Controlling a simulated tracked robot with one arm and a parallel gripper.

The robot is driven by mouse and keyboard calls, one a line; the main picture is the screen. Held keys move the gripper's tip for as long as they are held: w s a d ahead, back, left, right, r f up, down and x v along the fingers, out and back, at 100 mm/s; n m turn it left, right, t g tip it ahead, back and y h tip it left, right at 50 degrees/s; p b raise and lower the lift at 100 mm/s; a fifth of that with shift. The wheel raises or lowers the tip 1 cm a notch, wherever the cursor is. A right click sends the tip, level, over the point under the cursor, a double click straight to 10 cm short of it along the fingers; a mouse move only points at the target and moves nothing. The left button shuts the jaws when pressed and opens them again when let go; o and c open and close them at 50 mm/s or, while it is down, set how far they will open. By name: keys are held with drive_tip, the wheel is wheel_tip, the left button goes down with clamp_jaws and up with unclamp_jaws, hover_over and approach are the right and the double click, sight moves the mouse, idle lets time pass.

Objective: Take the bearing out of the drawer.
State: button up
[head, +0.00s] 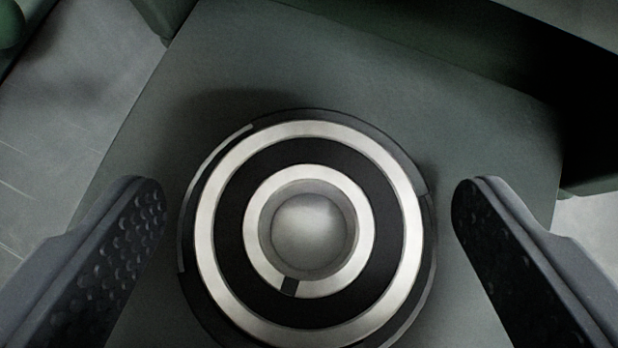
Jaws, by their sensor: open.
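The bearing (384,235) is a round piece with bright metal outer and inner rings and a black band between them. It sits on a flat grey-green surface (300,60), which appears to be the drawer's floor. A rounded grey metal piece (309,232) shows in its centre hole. My gripper (310,200) is open, with one dark textured finger on each side of the bearing. Gaps show between both fingers and the bearing. The bearing's lower edge is cut off by the frame.
A dark green edge (450,55) runs along the top right, with deep shadow at the right. A lighter grey floor (70,120) shows at the left. A green rounded part (10,22) is at the top left corner.

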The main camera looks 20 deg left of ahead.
drive_tip(key=c, duration=1.2)
drive_tip(key=shift+r, duration=0.15)
